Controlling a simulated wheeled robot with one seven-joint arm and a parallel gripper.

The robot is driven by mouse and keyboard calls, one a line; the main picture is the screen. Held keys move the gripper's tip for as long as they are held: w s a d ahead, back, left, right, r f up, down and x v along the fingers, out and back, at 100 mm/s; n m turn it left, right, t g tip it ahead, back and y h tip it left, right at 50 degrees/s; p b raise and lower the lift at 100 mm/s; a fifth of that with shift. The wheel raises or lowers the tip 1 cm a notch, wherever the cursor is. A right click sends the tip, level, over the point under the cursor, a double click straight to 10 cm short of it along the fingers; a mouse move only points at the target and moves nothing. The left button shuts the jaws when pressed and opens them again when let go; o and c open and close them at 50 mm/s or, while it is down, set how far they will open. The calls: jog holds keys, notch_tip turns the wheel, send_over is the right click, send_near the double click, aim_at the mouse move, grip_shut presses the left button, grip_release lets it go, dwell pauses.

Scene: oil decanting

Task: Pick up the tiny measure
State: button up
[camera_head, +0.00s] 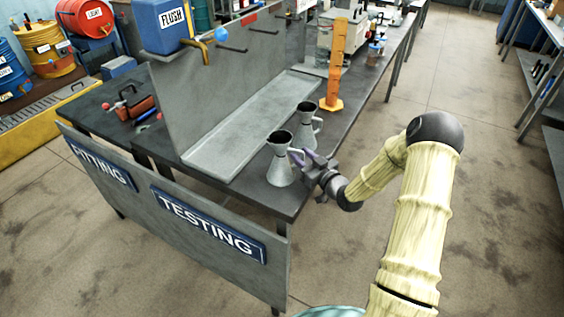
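Two grey metal measures with funnel-like tops and side handles stand upright near the front corner of the bench. The nearer measure (280,164) is at the corner, and the farther measure (305,126) stands behind it to the right. The farther one looks smaller, but distance may account for this; I cannot tell for sure which is the tiny one. My gripper (304,160) is just right of the nearer measure, at its handle side, pointing left.
A shallow grey tray (222,150) lies behind the measures, with an upright metal panel (215,85) along it. An orange stand (334,65) rises farther back on the bench. A "TESTING" sign (208,226) is on the bench's front panel. Open floor lies to the right.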

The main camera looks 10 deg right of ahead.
jog(key=shift+c, duration=0.4)
grip_shut()
jog(key=shift+w+a+r, duration=0.1)
jog(key=shift+w+r, duration=0.05)
jog(key=shift+r+b, duration=0.45)
jog(key=shift+r, duration=4.4)
